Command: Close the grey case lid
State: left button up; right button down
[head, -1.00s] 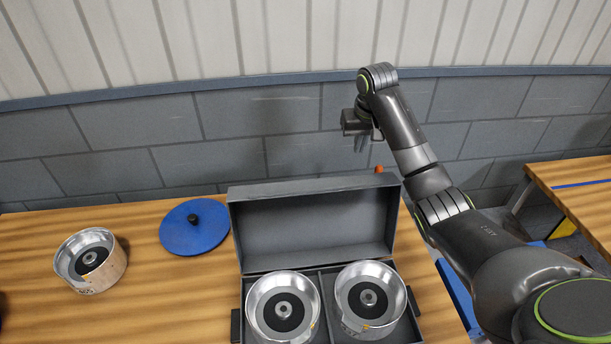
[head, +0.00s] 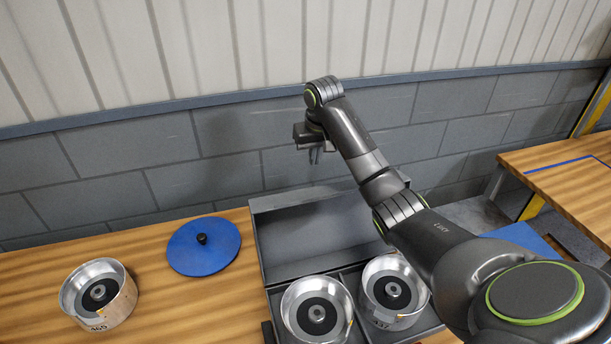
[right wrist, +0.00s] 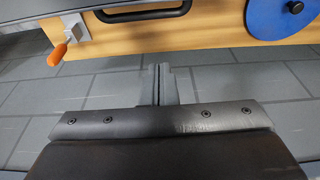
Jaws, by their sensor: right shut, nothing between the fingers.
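The grey case (head: 346,282) sits on the wooden table with its lid (head: 312,236) standing open at the back, hollow side facing me. Two silver drums with black hubs (head: 317,314) (head: 392,290) sit side by side in the base. My right gripper (head: 316,157) is shut and empty, above and behind the lid's top edge, apart from it; my arm hides the lid's right end. In the right wrist view the shut fingers (right wrist: 160,84) point toward the table edge, with a black handle (right wrist: 142,14) beyond them. My left gripper is out of view.
A blue disc with a black knob (head: 204,246) lies left of the case. Another silver drum (head: 98,294) stands farther left. The right wrist view shows an orange-handled fitting (right wrist: 58,54) at the table edge. A grey wall is behind; a second table (head: 570,175) is at right.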

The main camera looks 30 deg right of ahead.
pick_arm(q)
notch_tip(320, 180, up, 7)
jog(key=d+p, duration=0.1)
jog(key=p, duration=0.5)
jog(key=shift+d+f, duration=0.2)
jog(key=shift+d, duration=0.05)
pick_arm(e)
notch_tip(320, 180, down, 8)
jog(key=s, duration=0.1)
jog(key=shift+s+d, duration=0.25)
jog(key=shift+s, duration=0.05)
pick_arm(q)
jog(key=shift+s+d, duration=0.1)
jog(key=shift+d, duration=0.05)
